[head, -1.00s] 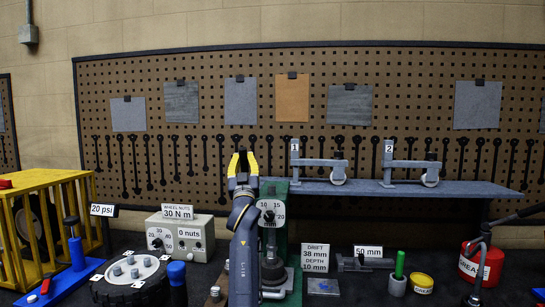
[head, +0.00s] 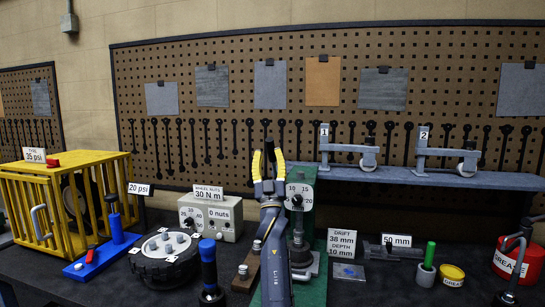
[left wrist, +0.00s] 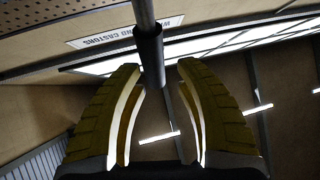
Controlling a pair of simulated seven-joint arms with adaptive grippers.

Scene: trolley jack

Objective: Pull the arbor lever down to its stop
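The arbor press stands mid-bench with a green column (head: 309,205), a round white dial plate (head: 299,196) and a dark ram above its base. My left gripper (head: 268,162) is raised just left of the dial plate, yellow fingers pointing up. In the left wrist view, a grey rod with a dark grip (left wrist: 150,58), apparently the press lever, reaches between the fingertips of my left gripper (left wrist: 160,68). The fingers are apart, with a gap at the right finger; contact at the left one is unclear. My right gripper is out of view.
Left are a yellow cage (head: 85,160), a blue stand (head: 105,258), a black wheel hub (head: 165,258) and a wheel nuts box (head: 224,223).

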